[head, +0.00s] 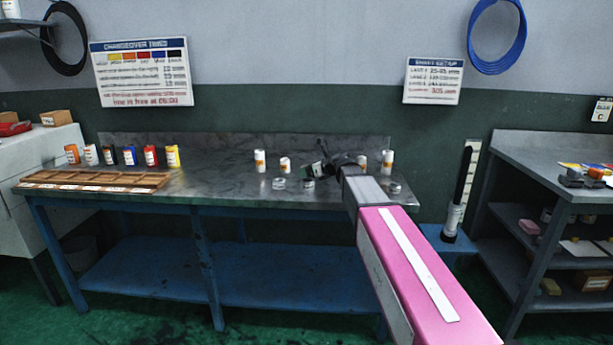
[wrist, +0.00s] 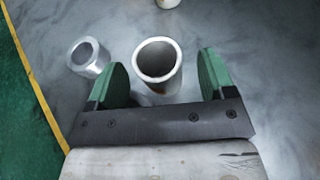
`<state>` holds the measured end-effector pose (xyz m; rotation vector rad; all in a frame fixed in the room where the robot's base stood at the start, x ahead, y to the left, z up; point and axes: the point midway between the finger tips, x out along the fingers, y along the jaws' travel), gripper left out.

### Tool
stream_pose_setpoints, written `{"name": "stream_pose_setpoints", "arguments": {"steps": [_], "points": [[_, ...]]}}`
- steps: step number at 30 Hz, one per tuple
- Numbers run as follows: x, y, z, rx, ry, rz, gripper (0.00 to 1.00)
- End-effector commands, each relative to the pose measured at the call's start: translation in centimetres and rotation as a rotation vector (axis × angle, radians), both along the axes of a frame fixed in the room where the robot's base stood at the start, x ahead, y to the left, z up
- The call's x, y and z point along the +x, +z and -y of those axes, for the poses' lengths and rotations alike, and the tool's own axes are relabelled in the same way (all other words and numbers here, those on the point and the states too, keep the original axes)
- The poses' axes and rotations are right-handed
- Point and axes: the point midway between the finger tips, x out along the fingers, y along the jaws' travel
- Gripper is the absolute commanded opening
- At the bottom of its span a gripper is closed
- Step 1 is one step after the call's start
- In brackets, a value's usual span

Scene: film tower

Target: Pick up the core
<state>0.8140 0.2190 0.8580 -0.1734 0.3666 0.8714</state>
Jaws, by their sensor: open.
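In the wrist view a pale hollow tube, the core (wrist: 158,68), stands upright on the grey bench top with its round opening toward the camera. My gripper (wrist: 163,62) is open, with one green finger on each side of the tube. Gaps show between the tube and both fingers. How far down the fingers reach beside it is hard to tell. In the head view my gripper (head: 318,170) is low over the bench (head: 225,185), and I cannot make out this tube clearly there.
A metal ring (wrist: 89,57) lies just left of the left finger. White tubes with orange bands (head: 260,161) stand on the bench, with more at its right end (head: 388,162). Coloured canisters (head: 151,156) and a wooden tray (head: 95,180) are at the left.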

Motion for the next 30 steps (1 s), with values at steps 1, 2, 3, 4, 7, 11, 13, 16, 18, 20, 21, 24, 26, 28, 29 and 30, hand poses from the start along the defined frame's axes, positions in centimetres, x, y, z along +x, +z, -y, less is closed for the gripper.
{"name": "stream_pose_setpoints", "arguments": {"steps": [1, 2, 3, 4, 7, 11, 13, 16, 18, 20, 21, 24, 26, 28, 29, 30], "points": [[0.1, -0.1, -0.2, 0.0, 0.0, 0.0, 0.76], [0.1, -0.1, -0.2, 0.0, 0.0, 0.0, 0.76], [0.1, -0.1, -0.2, 0.0, 0.0, 0.0, 0.76], [0.1, -0.1, -0.1, 0.0, 0.0, 0.0, 0.76], [0.1, -0.1, -0.1, 0.0, 0.0, 0.0, 0.7], [0.1, -0.1, -0.1, 0.0, 0.0, 0.0, 0.27], [0.0, -0.1, -0.1, 0.0, 0.0, 0.0, 0.23], [0.1, -0.1, -0.1, 0.0, 0.0, 0.0, 0.23], [0.0, -0.1, -0.1, 0.0, 0.0, 0.0, 0.22], [0.0, 0.0, -0.1, 0.0, 0.0, 0.0, 0.22], [0.1, 0.0, -0.1, 0.0, 0.0, 0.0, 0.22], [0.1, 0.3, -0.1, -0.001, 0.0, 0.001, 0.22], [0.1, 0.6, -0.1, 0.0, 0.001, 0.0, 0.22], [0.1, 1.1, -0.1, 0.0, 0.001, 0.0, 0.22], [0.1, 1.4, -0.1, 0.0, 0.001, 0.0, 0.22], [0.1, 1.9, -0.1, -0.001, 0.0, 0.001, 0.22]]}}
